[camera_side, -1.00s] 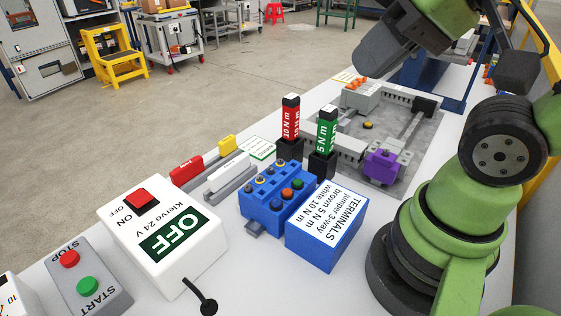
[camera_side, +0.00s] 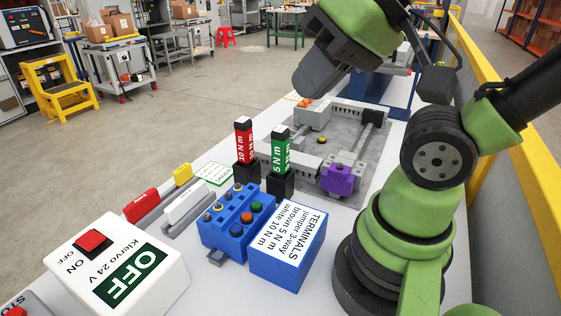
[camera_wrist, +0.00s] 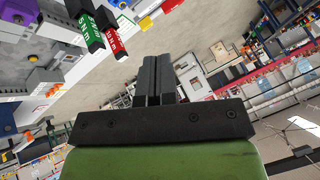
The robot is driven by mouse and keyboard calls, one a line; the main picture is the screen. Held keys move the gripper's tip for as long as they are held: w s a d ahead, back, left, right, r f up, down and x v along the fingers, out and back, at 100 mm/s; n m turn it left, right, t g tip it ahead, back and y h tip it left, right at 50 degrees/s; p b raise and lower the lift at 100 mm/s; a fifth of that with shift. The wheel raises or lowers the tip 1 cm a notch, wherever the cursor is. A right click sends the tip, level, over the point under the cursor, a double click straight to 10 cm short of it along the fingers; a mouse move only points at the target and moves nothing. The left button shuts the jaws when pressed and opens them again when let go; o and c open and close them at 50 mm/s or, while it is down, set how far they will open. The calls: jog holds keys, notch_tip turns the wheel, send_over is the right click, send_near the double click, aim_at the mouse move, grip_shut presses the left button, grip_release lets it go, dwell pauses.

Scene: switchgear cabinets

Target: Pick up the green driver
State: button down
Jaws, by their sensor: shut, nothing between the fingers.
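The green driver (camera_side: 281,150), marked 5 N m, stands upright in a black holder (camera_side: 280,184) on the white bench. In the wrist view the green driver (camera_wrist: 92,13) shows at the upper left. The red driver (camera_side: 244,141), marked 10 N m, stands just left of it in its own holder; it also shows in the wrist view (camera_wrist: 109,38). My gripper (camera_side: 318,85) is above and behind the drivers, apart from both. In the wrist view its fingers (camera_wrist: 157,62) are together with nothing between them.
A blue terminals box (camera_side: 287,262) and a blue block with coloured buttons (camera_side: 236,222) stand before the holders. A purple part (camera_side: 338,180) sits on the grey plate behind right. A white OFF switch box (camera_side: 118,268) is at the front left.

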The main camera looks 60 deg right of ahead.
jog(key=c, duration=0.7)
grip_release()
jog(key=shift+w, duration=0.1)
jog(key=n+g+h, duration=0.2)
jog(key=n+g, duration=0.2)
jog(key=g, duration=0.3)
send_near(281, 147)
jog(key=shift+w+d+f, duration=0.2)
jog(key=shift+d+f, duration=0.25)
jog(key=shift+d, duration=0.25)
notch_tip(281, 147, down, 4)
jog(key=shift+d+f, duration=0.1)
jog(key=shift+f, duration=0.05)
jog(key=shift+w+f, duration=0.15)
jog(key=shift+f, duration=1.3)
jog(key=shift+w+f, duration=0.15)
jog(key=shift+f, duration=1.35)
